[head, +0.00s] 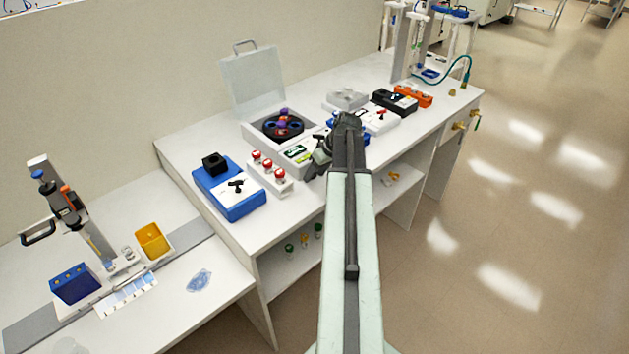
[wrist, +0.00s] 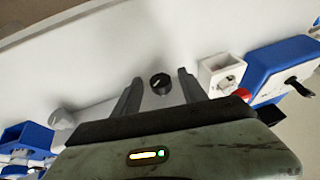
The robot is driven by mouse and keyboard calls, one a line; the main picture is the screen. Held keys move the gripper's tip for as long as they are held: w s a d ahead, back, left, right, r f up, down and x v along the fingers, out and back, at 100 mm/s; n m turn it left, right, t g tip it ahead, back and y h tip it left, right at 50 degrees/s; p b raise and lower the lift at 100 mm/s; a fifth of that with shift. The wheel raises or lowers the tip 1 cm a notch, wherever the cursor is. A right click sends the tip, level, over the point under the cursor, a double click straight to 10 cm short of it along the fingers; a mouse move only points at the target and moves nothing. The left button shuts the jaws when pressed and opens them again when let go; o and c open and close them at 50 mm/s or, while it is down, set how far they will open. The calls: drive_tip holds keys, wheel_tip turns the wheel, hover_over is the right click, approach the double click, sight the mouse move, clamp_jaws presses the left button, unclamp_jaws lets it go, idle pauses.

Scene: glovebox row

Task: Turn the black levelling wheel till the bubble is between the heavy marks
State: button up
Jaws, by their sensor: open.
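A round black wheel (wrist: 160,83) with a pale mark on its face shows in the wrist view, on a white surface. My gripper (wrist: 157,80) is open, with one dark finger on each side of the wheel in that view. I cannot tell how far the fingers are from it or whether they touch it. In the head view my gripper (head: 316,168) is over the front of the long bench, beside a small white unit with a green patch (head: 299,153). The wheel is not clear there, and I cannot make out a bubble or heavy marks.
A lidded machine with a dark rotor (head: 283,127) stands open behind my gripper. A rack of red-capped vials (head: 268,172) and a blue box with a black handle (head: 230,190) stand left. White, black and orange boxes (head: 413,96) stand to the right.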

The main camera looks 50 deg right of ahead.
clamp_jaws()
drive_tip(key=shift+d+f+y+b, duration=0.15)
drive_tip(key=shift+d+y+b, duration=0.15)
drive_tip(key=shift+y, duration=0.3)
drive_tip(key=shift+d+f+m+y+b, duration=0.15)
drive_tip(key=shift+m+y+b, duration=0.25)
drive_tip(key=shift+y+b, duration=0.6)
drive_tip(key=shift+t+y+b, duration=0.3)
drive_tip(key=shift+y+b, duration=0.5)
drive_tip(key=shift+b, duration=0.05)
drive_tip(key=shift+s+m+y+b, duration=0.1)
drive_tip(key=shift+m+y+b, duration=0.2)
drive_tip(key=shift+y+b, duration=0.2)
